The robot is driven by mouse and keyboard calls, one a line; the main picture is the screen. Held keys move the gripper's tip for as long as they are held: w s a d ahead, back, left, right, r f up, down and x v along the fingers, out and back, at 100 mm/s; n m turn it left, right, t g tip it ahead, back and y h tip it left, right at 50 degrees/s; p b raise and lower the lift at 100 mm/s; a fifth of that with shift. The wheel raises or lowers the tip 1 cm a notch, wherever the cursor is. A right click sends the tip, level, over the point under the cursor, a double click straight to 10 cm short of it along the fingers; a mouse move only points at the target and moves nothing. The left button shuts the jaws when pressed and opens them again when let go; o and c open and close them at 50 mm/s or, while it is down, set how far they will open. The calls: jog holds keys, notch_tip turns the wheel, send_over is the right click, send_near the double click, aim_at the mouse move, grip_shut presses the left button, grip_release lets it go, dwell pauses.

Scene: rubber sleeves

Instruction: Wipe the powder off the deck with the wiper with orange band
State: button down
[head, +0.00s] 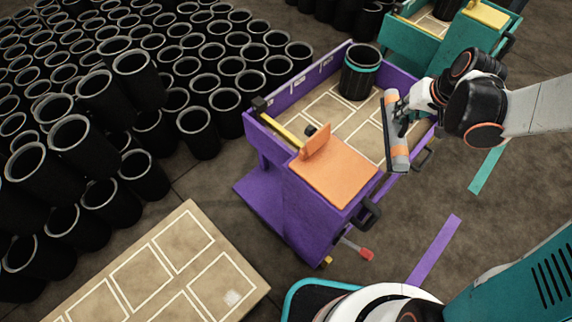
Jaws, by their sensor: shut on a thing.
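My gripper (408,107) is shut on a long grey wiper (399,155) with an orange band, held above the right side of the purple cart. The wiper hangs nearly upright in the picture, apart from the cart floor as far as I can tell. A tan deck (127,312) with white outlined panels lies at the lower left. A small pale patch (232,297), which looks like powder, is in its right corner panel. The purple cart (262,198) also has a tan outlined floor (345,118), partly hidden by my wiper and arm.
A black sleeve with a teal band (360,72) stands in the cart. An orange panel (335,175) and a yellow bar (284,131) are at its near end. Many black sleeves (198,130) crowd the left. A teal cart (430,40) stands behind. Floor between deck and cart is clear.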

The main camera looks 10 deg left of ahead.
jog(key=shift+s+r+p, duration=0.15)
jog(key=shift+r+p, duration=0.7)
jog(key=shift+p, duration=0.7)
jog(key=shift+s+r+p, duration=0.15)
jog(key=shift+r+p, duration=0.7)
jog(key=shift+p, duration=0.7)
jog(key=p+v, duration=0.2)
jog(key=p, duration=0.2)
jog(key=shift+a, duration=0.2)
jog(key=shift+s+r+p, duration=0.15)
jog(key=shift+p, duration=0.35)
